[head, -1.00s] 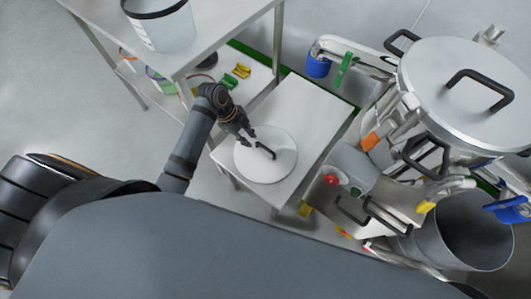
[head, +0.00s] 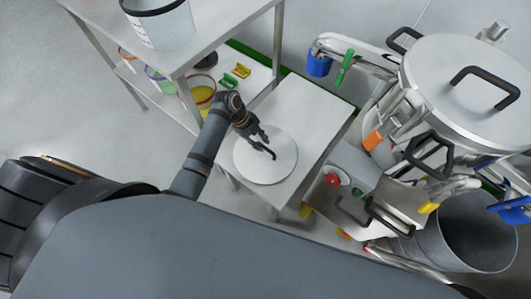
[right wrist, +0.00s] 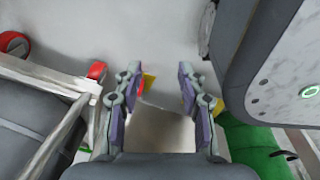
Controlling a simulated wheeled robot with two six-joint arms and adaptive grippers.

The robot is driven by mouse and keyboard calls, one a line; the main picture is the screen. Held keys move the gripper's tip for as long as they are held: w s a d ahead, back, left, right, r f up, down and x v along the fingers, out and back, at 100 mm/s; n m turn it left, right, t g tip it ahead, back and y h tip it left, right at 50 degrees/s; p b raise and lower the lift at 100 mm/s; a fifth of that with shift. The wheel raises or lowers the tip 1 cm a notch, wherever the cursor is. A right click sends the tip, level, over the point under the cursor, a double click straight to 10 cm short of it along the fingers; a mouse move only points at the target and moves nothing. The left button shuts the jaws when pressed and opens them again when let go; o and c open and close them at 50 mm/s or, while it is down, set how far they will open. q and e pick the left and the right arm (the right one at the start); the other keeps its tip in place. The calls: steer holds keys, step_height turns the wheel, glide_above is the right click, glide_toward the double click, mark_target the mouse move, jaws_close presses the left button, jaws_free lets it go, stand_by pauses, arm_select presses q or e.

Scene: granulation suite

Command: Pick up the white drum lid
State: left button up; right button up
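The white drum lid (head: 253,170) is a round, flat disc with a dark bar handle (head: 268,152). It lies on a light-topped table (head: 304,106) in the head view. My left gripper (head: 259,138) is over the lid's upper part, right at the handle. Its fingers look parted, and part of the handle is hidden by them. I cannot tell whether they touch it. The lid appears to rest flat. In the right wrist view, my right gripper (right wrist: 160,92) is open, with nothing between its fingers; the lid does not show there.
A steel shelf unit (head: 222,27) with a white bucket (head: 166,32) stands upper left, close to my left arm. Right of the table are a red button (head: 332,180), a large steel lidded vessel (head: 440,75) and an open grey drum (head: 440,235).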

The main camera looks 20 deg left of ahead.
mark_target(265, 147)
arm_select(q)
steer(key=x, duration=0.3)
steer(key=shift+s+d+f+b, duration=0.1)
steer(key=shift+f+b, duration=0.05)
steer(key=shift+b, duration=0.15)
steer(key=shift+d+f, duration=0.1)
steer(key=shift+f, duration=0.1)
arm_select(e)
steer(key=shift+w+r, duration=0.1)
steer(key=shift+w, duration=0.75)
arm_select(q)
jaws_close()
steer(key=shift+r, duration=0.1)
steer(key=shift+r, duration=0.2)
steer(key=r, duration=0.1)
steer(key=r+p, duration=0.1)
steer(key=r, duration=0.2)
steer(key=shift+s+a+p, duration=0.3)
steer(key=s+a+r+p, duration=0.2)
steer(key=s+a+r, duration=0.4)
steer(key=s, duration=0.5)
step_height(265, 147, up, 3)
steer(key=shift+s+f+p, duration=0.2)
steer(key=shift+s+p, duration=0.2)
arm_select(e)
steer(key=s+r, duration=0.1)
steer(key=s, duration=0.5)
steer(key=shift+r, duration=0.3)
